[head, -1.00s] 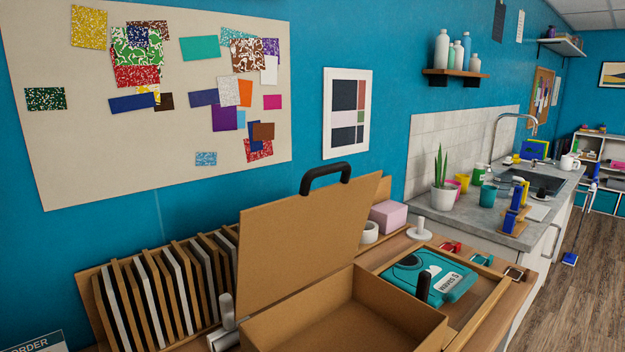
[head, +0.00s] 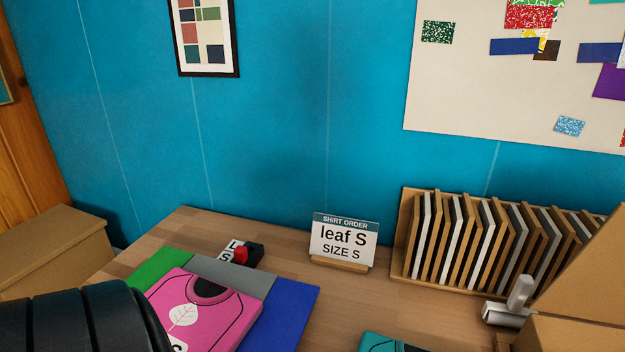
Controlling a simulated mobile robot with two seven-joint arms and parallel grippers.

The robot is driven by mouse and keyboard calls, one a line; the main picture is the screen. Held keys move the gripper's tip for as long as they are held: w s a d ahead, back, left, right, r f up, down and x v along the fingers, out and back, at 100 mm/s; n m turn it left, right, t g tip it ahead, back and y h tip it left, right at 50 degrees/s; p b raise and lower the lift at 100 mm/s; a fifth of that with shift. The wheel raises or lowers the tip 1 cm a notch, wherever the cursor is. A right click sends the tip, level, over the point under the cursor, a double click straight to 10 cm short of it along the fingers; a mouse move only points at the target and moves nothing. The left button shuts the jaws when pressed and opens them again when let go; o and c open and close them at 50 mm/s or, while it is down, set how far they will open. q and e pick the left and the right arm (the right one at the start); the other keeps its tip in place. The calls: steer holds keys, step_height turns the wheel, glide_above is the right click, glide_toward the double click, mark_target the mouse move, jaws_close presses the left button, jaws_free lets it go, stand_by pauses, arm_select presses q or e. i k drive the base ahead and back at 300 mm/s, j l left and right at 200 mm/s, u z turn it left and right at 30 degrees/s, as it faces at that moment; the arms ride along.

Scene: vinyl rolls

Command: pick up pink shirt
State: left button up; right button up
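In the head view, a folded pink shirt (head: 204,310) with a white leaf print and a dark collar opening lies on the wooden table at lower left. It rests on top of green, grey and blue pieces. Its lower left part is hidden behind a black ribbed part of my own arm at the lower left corner. Neither of my grippers shows.
A shirt order sign (head: 343,243) reading "leaf S SIZE S" stands behind. A slotted rack (head: 480,245) is at right, with an open cardboard box (head: 590,262) beside it. A teal item (head: 385,343) lies at the bottom edge. Bare tabletop lies between.

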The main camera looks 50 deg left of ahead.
mark_target(197, 314)
steer(key=u, duration=2.5)
steer(key=z, duration=3)
steer(key=u, duration=3)
steer(key=i+j, duration=0.05)
